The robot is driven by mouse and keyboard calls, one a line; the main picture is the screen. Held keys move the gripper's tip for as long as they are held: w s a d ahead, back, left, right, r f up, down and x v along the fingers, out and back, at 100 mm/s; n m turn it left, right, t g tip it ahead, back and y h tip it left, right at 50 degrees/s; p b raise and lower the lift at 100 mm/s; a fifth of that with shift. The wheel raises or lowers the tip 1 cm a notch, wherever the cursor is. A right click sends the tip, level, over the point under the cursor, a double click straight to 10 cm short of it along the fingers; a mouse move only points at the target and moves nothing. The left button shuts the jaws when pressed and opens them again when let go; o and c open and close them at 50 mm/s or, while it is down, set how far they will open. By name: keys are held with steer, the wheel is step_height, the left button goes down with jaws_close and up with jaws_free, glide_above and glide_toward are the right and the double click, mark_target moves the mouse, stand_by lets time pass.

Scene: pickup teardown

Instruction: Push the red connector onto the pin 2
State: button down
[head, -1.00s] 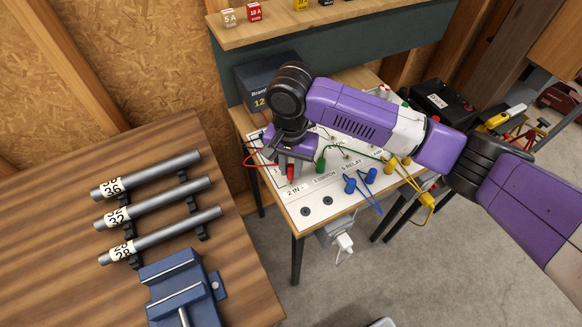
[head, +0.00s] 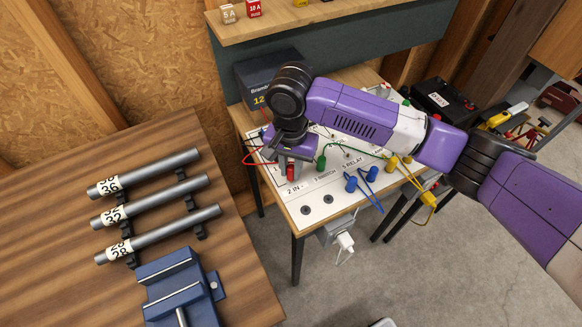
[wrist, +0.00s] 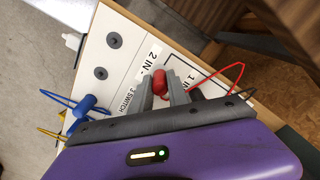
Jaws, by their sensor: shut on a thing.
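The red connector (wrist: 160,83) is between the two fingers of my gripper (wrist: 161,88) in the wrist view, with a red wire beside it. In the head view my gripper (head: 291,170) is over the left part of the white board, shut on the red connector (head: 290,173). The connector is upright at the "2 IN -" label (wrist: 151,58). The pin under it is hidden, so I cannot tell how far the connector is seated. The white board (head: 330,202) lies on a small wooden table.
A dark battery box (head: 255,88) is behind. A workbench (head: 60,240) with rods and a blue vise (head: 178,285) is at left.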

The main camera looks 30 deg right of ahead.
mark_target(291, 167)
steer(key=shift+f, duration=0.9)
stand_by(0.3)
steer(key=c, duration=1.2)
jaws_free()
steer(key=shift+b, duration=0.3)
step_height(291, 167, up, 8)
steer(key=shift+f, duration=0.1)
